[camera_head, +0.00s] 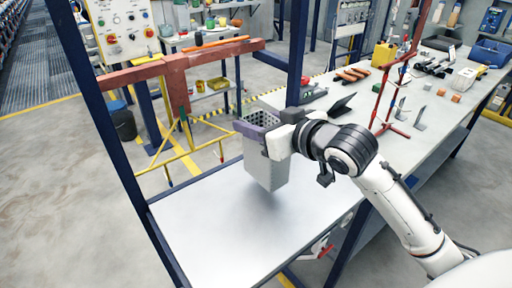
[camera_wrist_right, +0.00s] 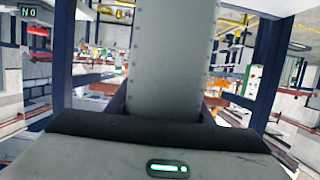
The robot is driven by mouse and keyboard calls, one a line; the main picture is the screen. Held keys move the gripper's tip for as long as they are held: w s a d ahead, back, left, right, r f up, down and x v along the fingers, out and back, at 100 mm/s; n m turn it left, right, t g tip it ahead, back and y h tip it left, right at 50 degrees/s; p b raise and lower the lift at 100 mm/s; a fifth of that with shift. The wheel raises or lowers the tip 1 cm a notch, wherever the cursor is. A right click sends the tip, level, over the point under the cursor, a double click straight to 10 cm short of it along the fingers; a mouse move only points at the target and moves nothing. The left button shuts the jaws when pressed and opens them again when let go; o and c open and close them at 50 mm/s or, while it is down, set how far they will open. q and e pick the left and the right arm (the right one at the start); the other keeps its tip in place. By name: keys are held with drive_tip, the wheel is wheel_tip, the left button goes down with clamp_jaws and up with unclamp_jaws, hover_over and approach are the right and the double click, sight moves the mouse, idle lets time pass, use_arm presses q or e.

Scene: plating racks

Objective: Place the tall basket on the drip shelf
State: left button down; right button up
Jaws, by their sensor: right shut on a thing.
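The tall basket (camera_head: 266,168) is a grey, deep, upright box with a perforated upper part. My right gripper (camera_head: 258,131) is shut on its upper part, near the rim. The basket is over the drip shelf (camera_head: 220,240), a bare silver metal surface. A soft shadow lies by its base; I cannot tell whether the base touches the shelf. In the right wrist view, a tall grey panel with small dots along its edges (camera_wrist_right: 168,60) fills the middle beyond the gripper body; I cannot tell whether it is the basket. My left gripper is not in view.
Dark blue posts (camera_head: 98,120) and a red-brown crossbeam (camera_head: 178,68) frame the shelf at left and back. A yellow frame (camera_head: 180,158) stands behind. A long bench (camera_head: 345,103) with tools and a red stand (camera_head: 386,110) is at right. The front of the shelf is clear.

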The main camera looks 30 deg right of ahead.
wheel_tip(320, 180, down, 4)
drive_tip(key=shift+f, duration=0.15)
drive_tip(key=o, duration=1.5)
